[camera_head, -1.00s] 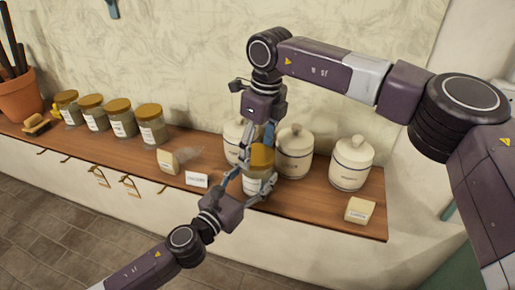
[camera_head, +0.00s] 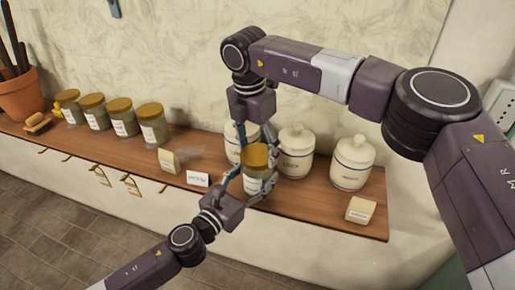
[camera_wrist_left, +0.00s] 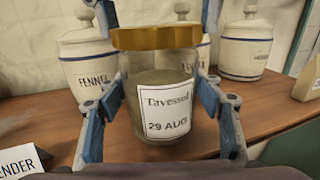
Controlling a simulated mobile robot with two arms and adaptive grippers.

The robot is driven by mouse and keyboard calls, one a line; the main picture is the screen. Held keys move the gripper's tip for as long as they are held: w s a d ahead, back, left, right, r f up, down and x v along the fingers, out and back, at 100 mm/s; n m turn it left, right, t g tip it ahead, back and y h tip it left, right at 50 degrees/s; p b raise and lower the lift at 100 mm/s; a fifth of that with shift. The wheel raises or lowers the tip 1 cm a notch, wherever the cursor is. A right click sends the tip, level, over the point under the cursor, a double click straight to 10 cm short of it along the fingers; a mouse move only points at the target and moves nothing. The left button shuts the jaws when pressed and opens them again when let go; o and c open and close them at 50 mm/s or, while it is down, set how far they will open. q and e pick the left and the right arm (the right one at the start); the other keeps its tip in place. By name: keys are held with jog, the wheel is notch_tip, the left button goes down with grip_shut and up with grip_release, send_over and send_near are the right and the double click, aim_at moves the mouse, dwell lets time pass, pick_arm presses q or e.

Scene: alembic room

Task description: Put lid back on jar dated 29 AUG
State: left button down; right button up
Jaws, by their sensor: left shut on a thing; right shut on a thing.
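The jar dated 29 AUG (camera_wrist_left: 172,104) is a clear glass jar with greenish-grey contents and a white label. It stands upright at the shelf's front, also visible in the head view (camera_head: 253,186). My left gripper (camera_head: 257,182) is shut around its body from the front. The gold lid (camera_wrist_left: 155,37) sits level at the jar's mouth and shows in the head view (camera_head: 254,155). My right gripper (camera_head: 256,146) comes down from above and is shut on the lid, one finger on each side. Whether the lid is fully seated, I cannot tell.
White canisters stand close behind the jar, including a FENNEL one (camera_wrist_left: 88,68) and one at the right (camera_head: 352,163). Several gold-lidded jars (camera_head: 121,118) stand at the left. A name card (camera_head: 198,180) and a cream block (camera_head: 360,210) lie on the wooden shelf (camera_head: 310,200).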

jog(key=m, duration=0.4)
jog(key=shift+w+a, duration=0.1)
jog(key=m, duration=0.4)
jog(key=shift+g, duration=0.4)
jog(key=m, duration=0.4)
jog(key=m+g, duration=0.1)
jog(key=m, duration=0.3)
jog(key=shift+w+m, duration=0.1)
jog(key=shift+m, duration=0.3)
jog(key=o, duration=0.8)
